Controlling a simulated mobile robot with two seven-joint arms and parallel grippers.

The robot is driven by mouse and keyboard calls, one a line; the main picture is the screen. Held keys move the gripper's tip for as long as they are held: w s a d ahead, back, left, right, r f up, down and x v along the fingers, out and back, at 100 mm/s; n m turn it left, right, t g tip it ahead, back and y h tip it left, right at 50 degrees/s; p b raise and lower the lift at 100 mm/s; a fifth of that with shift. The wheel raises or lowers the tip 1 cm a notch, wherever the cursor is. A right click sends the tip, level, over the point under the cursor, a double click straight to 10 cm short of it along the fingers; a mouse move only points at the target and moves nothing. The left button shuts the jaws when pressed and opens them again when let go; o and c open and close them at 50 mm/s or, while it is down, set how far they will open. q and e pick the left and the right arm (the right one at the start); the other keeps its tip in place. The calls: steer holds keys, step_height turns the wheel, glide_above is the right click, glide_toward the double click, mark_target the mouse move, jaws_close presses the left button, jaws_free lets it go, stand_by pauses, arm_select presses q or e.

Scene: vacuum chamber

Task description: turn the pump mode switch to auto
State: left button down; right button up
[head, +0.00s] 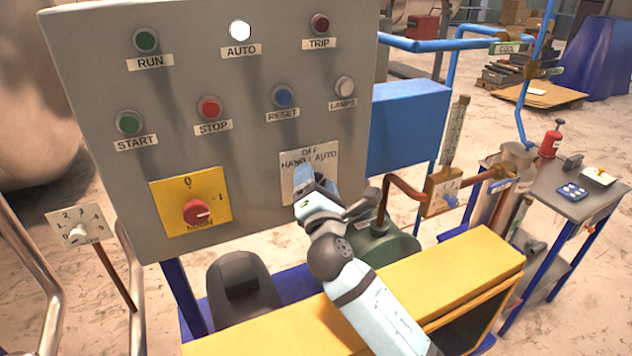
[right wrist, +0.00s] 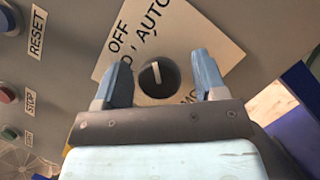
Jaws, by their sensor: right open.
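The pump mode switch is a dark round knob (right wrist: 157,77) with a white pointer mark, on a pale plate (right wrist: 181,38) lettered OFF, HAND and AUTO. In the right wrist view the mark points up the picture, on the AUTO side of the plate. My right gripper (right wrist: 158,80) is open, with one blue finger on each side of the knob and a visible gap to it; depth is hard to judge. In the head view this gripper (head: 315,188) covers the knob, below the plate's lettering (head: 309,158). The AUTO lamp (head: 240,30) glows white. My left gripper is not in view.
The grey panel (head: 200,95) also carries START (head: 129,122), STOP (head: 209,107) and RESET (head: 282,95) buttons and a red rotary switch (head: 197,212) on yellow. A yellow beam (head: 450,280) lies below the panel. A brown pipe (head: 400,190) and a valve stand to the right.

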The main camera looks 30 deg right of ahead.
steer(key=shift+s, duration=0.1)
steer(key=b+v, duration=0.3)
steer(key=v, duration=1)
steer(key=shift+s+a+b, duration=0.15)
steer(key=shift+s+b, duration=0.15)
steer(key=shift+b, duration=0.1)
steer(key=shift+f, duration=0.2)
